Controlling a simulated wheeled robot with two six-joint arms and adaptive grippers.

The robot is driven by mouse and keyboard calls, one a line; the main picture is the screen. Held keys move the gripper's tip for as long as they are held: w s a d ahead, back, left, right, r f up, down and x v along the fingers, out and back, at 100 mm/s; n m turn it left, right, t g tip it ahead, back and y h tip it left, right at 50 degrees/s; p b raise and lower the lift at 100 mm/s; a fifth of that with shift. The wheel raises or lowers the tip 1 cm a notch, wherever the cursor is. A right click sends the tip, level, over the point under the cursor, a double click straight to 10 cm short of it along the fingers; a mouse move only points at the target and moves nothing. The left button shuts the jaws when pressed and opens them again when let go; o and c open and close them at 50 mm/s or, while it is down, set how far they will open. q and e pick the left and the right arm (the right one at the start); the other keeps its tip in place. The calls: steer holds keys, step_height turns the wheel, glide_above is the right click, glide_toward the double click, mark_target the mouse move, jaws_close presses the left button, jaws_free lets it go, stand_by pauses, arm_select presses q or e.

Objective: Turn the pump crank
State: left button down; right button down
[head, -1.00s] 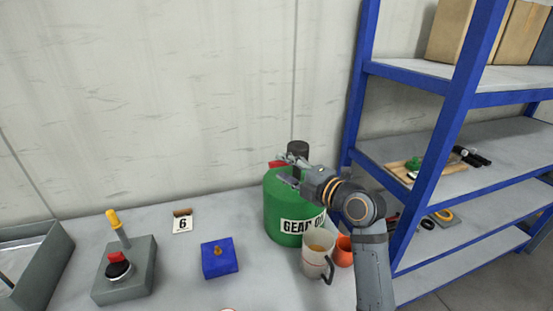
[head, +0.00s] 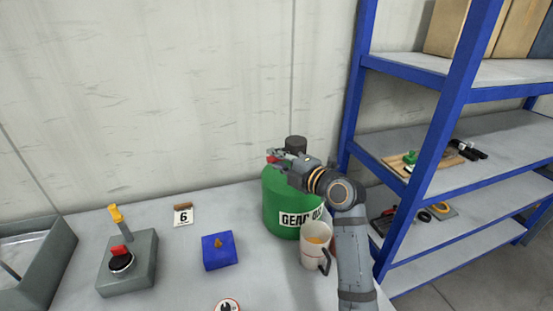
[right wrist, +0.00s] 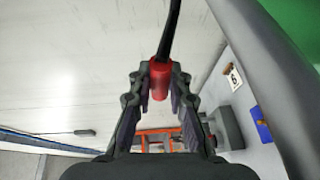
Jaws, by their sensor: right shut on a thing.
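The green gear oil drum (head: 278,200) stands on the bench, with a dark pump head (head: 296,144) on top. The crank's red grip (head: 271,160) shows at the upper left of the drum. My right gripper (head: 279,160) reaches in from the right and is shut on this grip. In the right wrist view the red grip (right wrist: 160,80) sits between the two fingertips, with a dark rod (right wrist: 171,30) running up from it. The rest of the crank is partly hidden by my gripper in the head view. My left gripper is not in view.
A jug (head: 314,244) with amber contents stands in front of the drum, close to my right forearm. A blue block (head: 219,252), a number 6 card (head: 183,217) and a grey lever box (head: 130,265) stand to the left. A blue shelf post (head: 440,130) rises at right.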

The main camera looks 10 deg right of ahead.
steer(key=shift+r+p, duration=0.35)
steer(key=shift+p, duration=0.25)
steer(key=w+r+g+h+p, duration=0.1)
steer(key=g+p, duration=0.1)
steer(key=p, duration=0.2)
steer(key=r+m+g+h+p, duration=0.1)
steer(key=g+p, duration=0.1)
steer(key=p, duration=0.2)
steer(key=w+r+m+g+p, duration=0.1)
steer(key=p, duration=0.4)
steer(key=shift+w+a+r+g+h, duration=0.1)
steer(key=shift+w+a+g+h, duration=0.2)
steer(key=shift+g+h, duration=0.1)
steer(key=c, duration=1.3)
jaws_free()
steer(key=shift+o, duration=0.2)
steer(key=shift+d, duration=0.1)
